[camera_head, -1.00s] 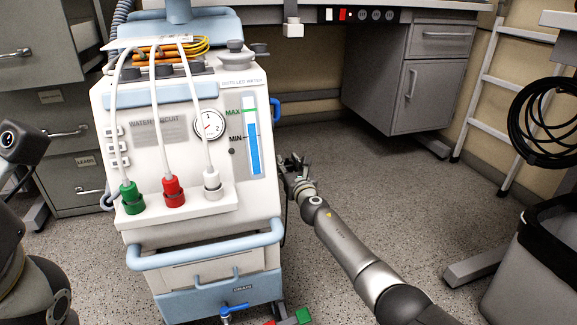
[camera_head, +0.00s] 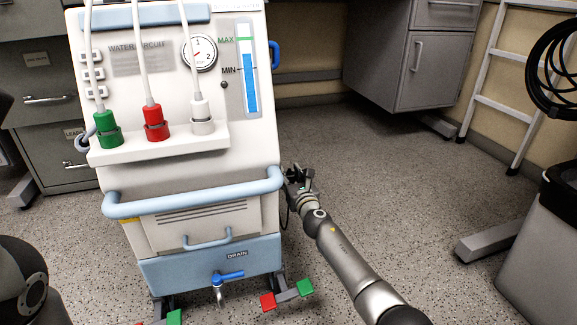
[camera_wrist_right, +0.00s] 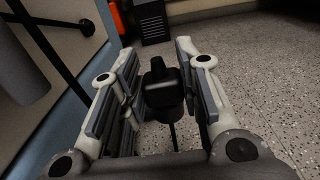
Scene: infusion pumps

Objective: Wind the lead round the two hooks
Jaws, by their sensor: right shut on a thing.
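My right gripper (camera_head: 297,176) is beside the right side of the white and blue water-circuit machine (camera_head: 180,90), level with its front handle bar. In the right wrist view its fingers (camera_wrist_right: 160,88) are shut on a black plug-like piece (camera_wrist_right: 162,92). A thin dark lead (camera_wrist_right: 174,138) runs from that piece. In the head view a dark loop of lead (camera_head: 285,212) hangs close to the machine's side. A blue bracket (camera_head: 275,54) sticks out from the machine's right side; I cannot tell if it is a hook. No hooks are clearly visible. My left gripper is out of view.
Red and green pedals (camera_head: 268,301) and a blue drain tap (camera_head: 229,276) are low at the machine's front. A grey bin (camera_head: 545,260), a ladder (camera_head: 500,90) and a black cable coil (camera_head: 550,65) are at the right.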

